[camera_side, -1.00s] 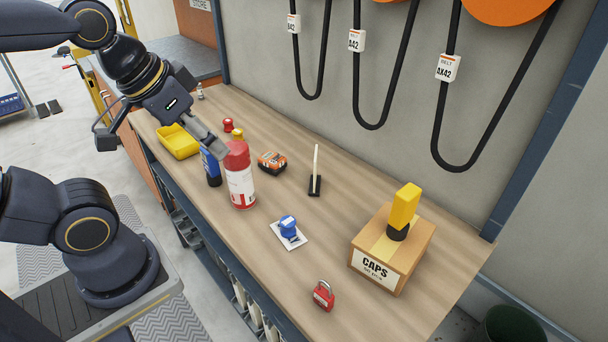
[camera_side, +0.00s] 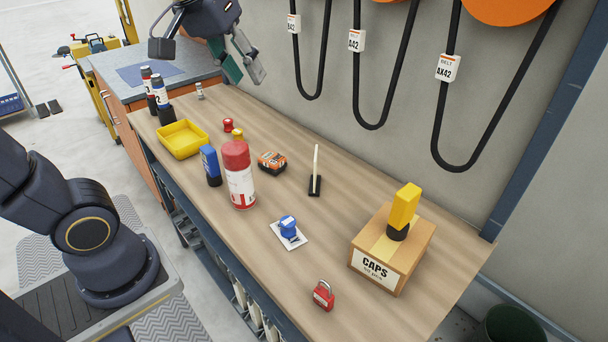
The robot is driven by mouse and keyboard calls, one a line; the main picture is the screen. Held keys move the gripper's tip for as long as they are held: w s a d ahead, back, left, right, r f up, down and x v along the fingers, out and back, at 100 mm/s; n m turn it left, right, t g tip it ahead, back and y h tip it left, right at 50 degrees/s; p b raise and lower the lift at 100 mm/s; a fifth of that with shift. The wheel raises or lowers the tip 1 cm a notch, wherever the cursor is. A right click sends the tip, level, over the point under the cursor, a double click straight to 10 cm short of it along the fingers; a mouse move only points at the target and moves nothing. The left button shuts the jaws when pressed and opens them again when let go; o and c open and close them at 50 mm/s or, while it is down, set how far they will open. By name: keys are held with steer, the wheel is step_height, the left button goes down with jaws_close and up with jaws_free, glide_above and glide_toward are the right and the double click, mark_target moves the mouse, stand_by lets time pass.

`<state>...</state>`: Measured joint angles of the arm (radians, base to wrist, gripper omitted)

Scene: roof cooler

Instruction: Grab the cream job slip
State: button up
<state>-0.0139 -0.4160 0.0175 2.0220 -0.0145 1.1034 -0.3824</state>
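A thin cream slip (camera_side: 316,163) stands upright, nearly edge-on, in a small black holder (camera_side: 315,186) near the middle of the bench. A whitish sheet (camera_side: 294,241) lies flat closer to the front edge, with a blue stamp-like object (camera_side: 288,226) on it. My gripper (camera_side: 246,77) is high above the back left part of the bench, near the wall, well apart from the upright slip. Its two fingers are spread, with nothing seen between them.
A red-and-white canister (camera_side: 240,180), a blue bottle (camera_side: 211,165) and an orange-black box (camera_side: 272,163) stand left of the holder. A yellow tray (camera_side: 182,139) is farther left. A CAPS carton (camera_side: 376,268) bears a yellow object (camera_side: 404,208). A red padlock (camera_side: 323,296) lies in front.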

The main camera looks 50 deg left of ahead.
steer(key=w+a+n+g, duration=0.1)
steer(key=w+n, duration=0.1)
steer(key=w, duration=0.7)
steer(key=n+g, duration=0.2)
steer(key=g, duration=0.1)
glide_above(316, 152)
step_height(316, 152, down, 13)
steer(key=shift+g, duration=0.5)
step_height(316, 152, down, 13)
steer(key=shift+s+d+f, duration=0.1)
steer(key=shift+f, duration=2.95)
jaws_close()
